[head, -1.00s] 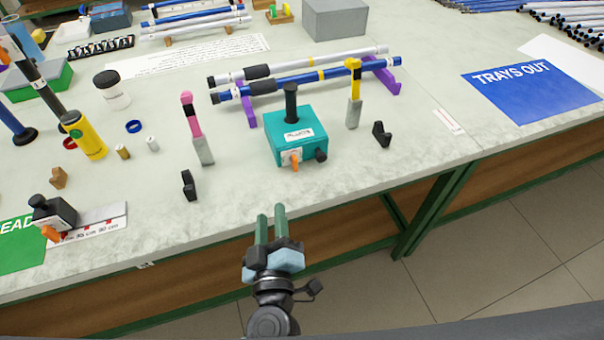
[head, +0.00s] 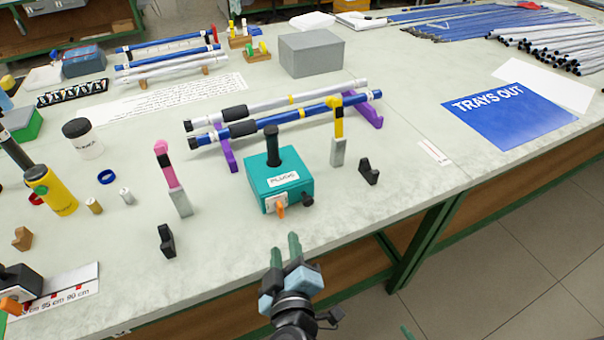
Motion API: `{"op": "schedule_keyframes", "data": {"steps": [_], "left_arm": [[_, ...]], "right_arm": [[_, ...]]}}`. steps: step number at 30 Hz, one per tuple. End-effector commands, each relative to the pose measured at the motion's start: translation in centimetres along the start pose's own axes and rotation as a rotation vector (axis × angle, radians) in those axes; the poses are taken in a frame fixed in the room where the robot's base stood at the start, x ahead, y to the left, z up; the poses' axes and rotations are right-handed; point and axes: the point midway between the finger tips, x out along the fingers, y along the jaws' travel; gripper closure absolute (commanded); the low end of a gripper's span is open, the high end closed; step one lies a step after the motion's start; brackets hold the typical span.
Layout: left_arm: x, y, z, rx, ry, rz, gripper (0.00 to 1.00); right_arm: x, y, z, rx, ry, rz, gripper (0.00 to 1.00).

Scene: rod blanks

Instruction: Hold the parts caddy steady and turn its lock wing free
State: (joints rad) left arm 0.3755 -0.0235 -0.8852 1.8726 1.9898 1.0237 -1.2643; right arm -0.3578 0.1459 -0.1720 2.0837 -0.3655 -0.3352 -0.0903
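The parts caddy (head: 297,187) is a teal box with a white label and an upright black post handle (head: 272,146). It stands upright near the table's front edge. Its orange lock wing (head: 280,211) sits on a pale plate on the front face, pointing roughly downward. A black knob (head: 308,200) is on the front right. My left gripper (head: 285,246) has green fingers a little apart with nothing between them. It is just in front of the caddy, below the wing in the picture, not touching it. Only a green tip of my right gripper (head: 406,332) shows at the bottom edge.
A pink-topped post (head: 168,170) and a yellow-topped post (head: 338,130) flank the caddy. Small black brackets (head: 166,241) (head: 369,171) stand outside them. Behind, blue and white rods (head: 300,114) rest on purple supports (head: 226,155).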

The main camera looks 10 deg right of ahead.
Motion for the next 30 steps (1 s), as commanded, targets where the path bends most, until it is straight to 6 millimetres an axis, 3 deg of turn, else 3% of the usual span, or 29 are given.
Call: {"op": "schedule_keyframes", "data": {"steps": [1, 6, 12, 21, 30], "left_arm": [[0.0, 0.0, 0.0, 0.000, 0.000, 0.000, 0.64], [0.0, 0.0, 0.0, 0.000, 0.000, 0.000, 0.64], [0.0, 0.0, 0.0, 0.000, 0.000, 0.000, 0.64], [0.0, 0.0, 0.0, 0.000, 0.000, 0.000, 0.64], [0.0, 0.0, 0.0, 0.000, 0.000, 0.000, 0.64]], "right_arm": [[1.1, 1.6, -2.3, -0.084, 0.057, 0.045, 0.50], [3.7, 5.5, -8.9, -0.396, 0.212, 0.203, 0.50], [5.7, 7.6, -15.8, -0.770, 0.357, 0.376, 0.50], [8.2, 7.7, -24.9, -1.356, 0.507, 0.609, 0.50], [11.0, 6.4, -32.3, -1.968, 0.568, 0.809, 0.50]]}}
